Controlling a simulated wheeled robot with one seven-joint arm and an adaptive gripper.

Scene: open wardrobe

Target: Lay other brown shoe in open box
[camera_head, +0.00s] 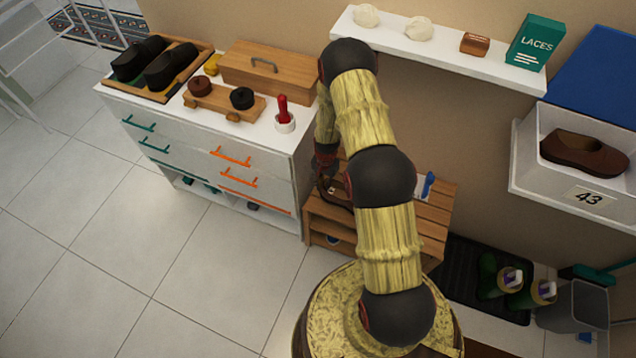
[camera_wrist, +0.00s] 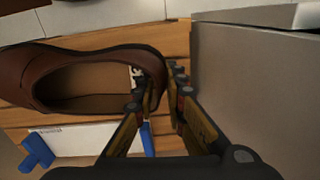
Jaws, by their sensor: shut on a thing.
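A brown shoe (camera_wrist: 58,66) is in my gripper (camera_wrist: 155,85), over the wooden slatted bench. The two fingers are closed on the shoe's rim at one end, in the wrist view. In the head view my arm hides most of this shoe, and only a dark part of it shows by my gripper (camera_head: 326,170). The open white box (camera_head: 535,185) marked 43 stands on a shelf at the right. Another brown shoe (camera_head: 585,152) lies in that box, and its blue lid (camera_head: 600,75) stands behind it.
The slatted bench (camera_head: 425,205) bears a white item with a blue part (camera_head: 427,183). The white dresser (camera_head: 210,165) stands close at the left. A wall shelf (camera_head: 455,55) runs above. Green boots (camera_head: 500,280) stand on a black tray below the box, beside a grey bin (camera_head: 580,315).

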